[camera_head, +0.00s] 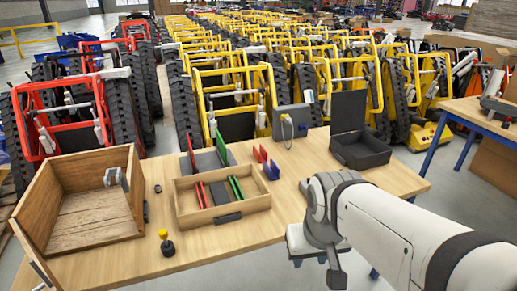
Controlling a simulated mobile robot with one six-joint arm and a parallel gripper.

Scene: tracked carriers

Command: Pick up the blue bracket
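A small blue bracket (271,171) stands on the light wooden table (225,240), just right of a wooden tray's back right corner. A red piece of similar look (260,155) stands right behind it, close to it or touching; I cannot tell which. My arm comes in from the lower right. My gripper (333,272) hangs at the table's front edge, to the right of and nearer than the bracket, and apart from it. Its fingers are small and partly hidden by my wrist, so their opening does not show.
The wooden tray (228,209) holds upright red and green pieces. A large open wooden crate (92,228) stands left, a black open-lidded box (362,156) right. A yellow-and-black knob (166,243) stands at the front. A grey device (291,122) is at the back. The table's front right is clear.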

